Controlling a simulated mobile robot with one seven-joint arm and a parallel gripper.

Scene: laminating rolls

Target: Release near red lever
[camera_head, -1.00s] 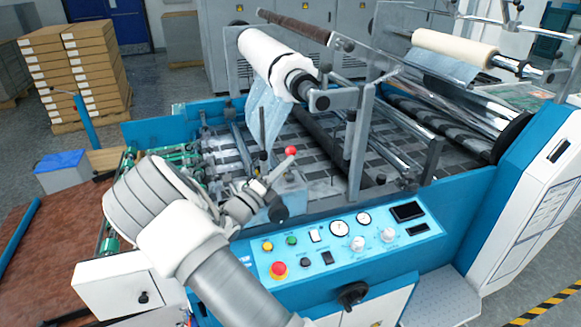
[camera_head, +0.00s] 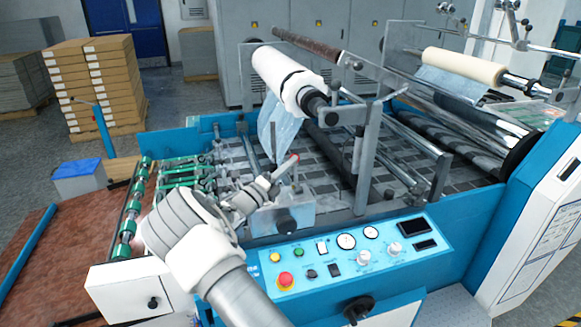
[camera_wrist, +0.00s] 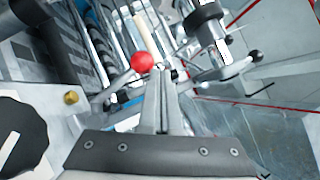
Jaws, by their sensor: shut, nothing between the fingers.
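The red lever shows as a round red knob (camera_head: 296,157) above a grey block (camera_head: 283,218) on the blue machine, just behind the control panel. Part of its rod is hidden behind my gripper. My gripper (camera_head: 281,174) reaches towards the knob from the lower left, its fingers close to it. In the wrist view the red knob (camera_wrist: 141,62) is large and sits just left of the fingertips (camera_wrist: 162,72). The fingers are together and hold nothing. I cannot tell whether they touch the lever.
The control panel (camera_head: 350,255) with buttons and gauges is in front. A white film roll (camera_head: 285,75) on its shaft stands behind the lever, with film hanging down. Green-wheeled rollers (camera_head: 128,215) lie left. Stacked boxes (camera_head: 95,85) stand further back on the floor.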

